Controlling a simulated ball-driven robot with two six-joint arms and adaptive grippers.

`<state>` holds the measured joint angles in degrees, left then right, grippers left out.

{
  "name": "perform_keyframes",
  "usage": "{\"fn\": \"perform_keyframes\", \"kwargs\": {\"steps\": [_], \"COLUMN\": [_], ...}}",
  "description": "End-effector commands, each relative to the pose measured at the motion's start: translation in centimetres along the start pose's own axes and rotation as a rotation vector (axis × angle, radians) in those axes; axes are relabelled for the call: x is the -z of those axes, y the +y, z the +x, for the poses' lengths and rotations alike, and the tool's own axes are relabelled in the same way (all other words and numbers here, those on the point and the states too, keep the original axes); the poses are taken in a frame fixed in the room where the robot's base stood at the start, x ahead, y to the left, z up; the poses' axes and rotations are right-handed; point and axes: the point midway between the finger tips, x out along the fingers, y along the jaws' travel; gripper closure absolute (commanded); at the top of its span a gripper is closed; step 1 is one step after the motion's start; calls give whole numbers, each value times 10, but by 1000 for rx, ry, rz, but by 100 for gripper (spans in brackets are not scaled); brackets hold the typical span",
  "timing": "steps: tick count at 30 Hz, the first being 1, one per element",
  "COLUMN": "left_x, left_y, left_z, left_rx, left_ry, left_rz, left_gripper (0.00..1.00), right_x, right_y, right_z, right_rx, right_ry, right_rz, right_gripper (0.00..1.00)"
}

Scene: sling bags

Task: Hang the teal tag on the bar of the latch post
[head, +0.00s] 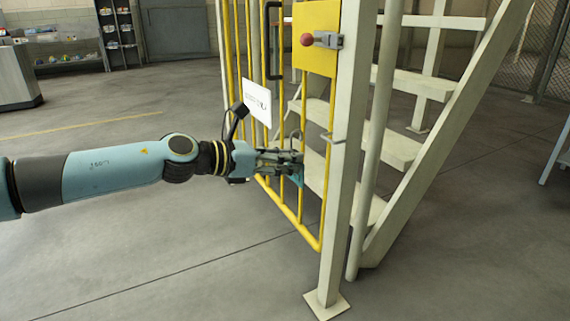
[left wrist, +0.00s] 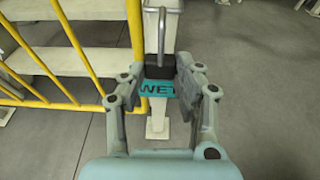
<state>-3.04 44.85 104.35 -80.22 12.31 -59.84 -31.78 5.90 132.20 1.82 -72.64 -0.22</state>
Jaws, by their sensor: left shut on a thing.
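My left gripper (head: 290,160) is shut on the teal tag (head: 299,180), just left of the pale latch post (head: 340,170). In the left wrist view, the teal tag (left wrist: 157,88) with dark letters sits between the fingers of my left gripper (left wrist: 160,77). A dark block and a metal hook (left wrist: 161,25) rise above it, and the hook also shows in the head view (head: 297,136). A small metal bar (head: 327,136) sticks out from the post, apart from the hook and slightly to its right. The post's foot (left wrist: 158,126) shows behind the tag. My right gripper is out of view.
A yellow gate (head: 300,225) stands close behind the gripper, with a white sign (head: 257,102) on it. A red-knobbed latch (head: 322,40) is higher up. Pale stairs (head: 400,150) rise behind the post. The floor in front is clear.

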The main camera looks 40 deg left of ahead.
Motion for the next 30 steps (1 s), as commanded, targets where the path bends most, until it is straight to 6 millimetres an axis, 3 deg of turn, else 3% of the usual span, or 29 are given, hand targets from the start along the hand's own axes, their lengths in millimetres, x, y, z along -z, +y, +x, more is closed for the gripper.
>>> {"fn": "perform_keyframes", "kwargs": {"steps": [7, 21, 30], "left_x": [-2, -12, -12], "left_y": [0, -1, -2], "left_z": [0, 36, 43], "left_rx": [3, 2, 4], "left_ry": [-4, -5, -2], "left_rz": [-1, -2, 0], "left_gripper": [100, 100, 100], "right_x": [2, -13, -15], "right_y": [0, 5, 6], "right_z": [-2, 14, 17], "right_rx": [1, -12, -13], "right_ry": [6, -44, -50], "right_rz": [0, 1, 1], "right_gripper": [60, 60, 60]}}
